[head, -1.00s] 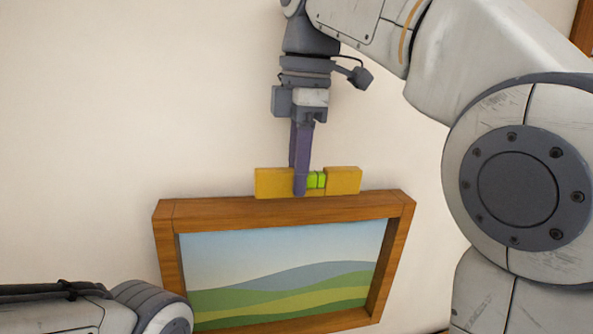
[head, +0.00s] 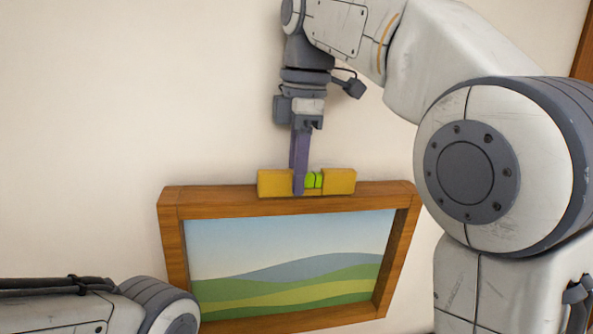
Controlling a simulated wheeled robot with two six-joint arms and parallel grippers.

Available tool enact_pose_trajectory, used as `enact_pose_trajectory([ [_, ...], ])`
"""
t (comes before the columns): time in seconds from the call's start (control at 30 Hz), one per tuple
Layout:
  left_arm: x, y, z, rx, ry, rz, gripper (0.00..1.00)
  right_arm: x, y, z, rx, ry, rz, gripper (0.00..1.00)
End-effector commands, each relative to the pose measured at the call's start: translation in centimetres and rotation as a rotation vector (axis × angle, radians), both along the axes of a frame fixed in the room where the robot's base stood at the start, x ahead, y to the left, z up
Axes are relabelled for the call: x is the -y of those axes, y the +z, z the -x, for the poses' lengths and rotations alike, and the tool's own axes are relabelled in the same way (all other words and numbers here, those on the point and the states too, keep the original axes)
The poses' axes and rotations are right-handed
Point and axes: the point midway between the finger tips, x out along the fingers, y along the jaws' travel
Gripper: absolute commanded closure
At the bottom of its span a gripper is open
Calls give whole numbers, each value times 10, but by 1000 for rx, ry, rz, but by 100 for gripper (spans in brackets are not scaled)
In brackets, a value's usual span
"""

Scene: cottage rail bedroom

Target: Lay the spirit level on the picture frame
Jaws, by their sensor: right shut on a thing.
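The spirit level (head: 340,181) is a short yellow bar with a bright green vial in its middle. It is at the top edge of the picture frame (head: 215,201), a brown wooden frame around a landscape of hills. The level lies along the frame's top rail; whether it rests on it or hovers just above, I cannot tell. My right gripper (head: 299,186) points down from above and is shut on the level left of the vial. Its finger hides part of the level. Of my left arm only a link shows at the lower left; its gripper is out of view.
The pale wall (head: 90,120) fills the background and is bare left of the frame. A brown wooden edge (head: 584,45) shows at the upper right. My right arm covers much of the right side.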

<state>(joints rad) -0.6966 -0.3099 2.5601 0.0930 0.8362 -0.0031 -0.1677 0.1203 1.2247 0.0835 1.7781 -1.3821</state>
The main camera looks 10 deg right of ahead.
Motion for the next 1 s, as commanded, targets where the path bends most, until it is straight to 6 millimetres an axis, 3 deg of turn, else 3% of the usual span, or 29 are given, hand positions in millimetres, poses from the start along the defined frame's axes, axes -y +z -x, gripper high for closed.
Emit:
enact_pose_trajectory([
  [0.37,0,-1,0,0,0,0,50,0,-1,0,1,0,0,100],
  [0.4,0,-1,0,0,0,0,50,0,-1,0,1,0,0,62],
  [0.47,0,-1,0,0,0,0,50,0,-1,0,0,0,0,39],
  [0.83,0,-1,0,0,0,0,50,0,1,0,1,0,0,38],
  [1.0,0,0,0,0,0,0,50,2,18,-1,3,-1,-1,38],
])
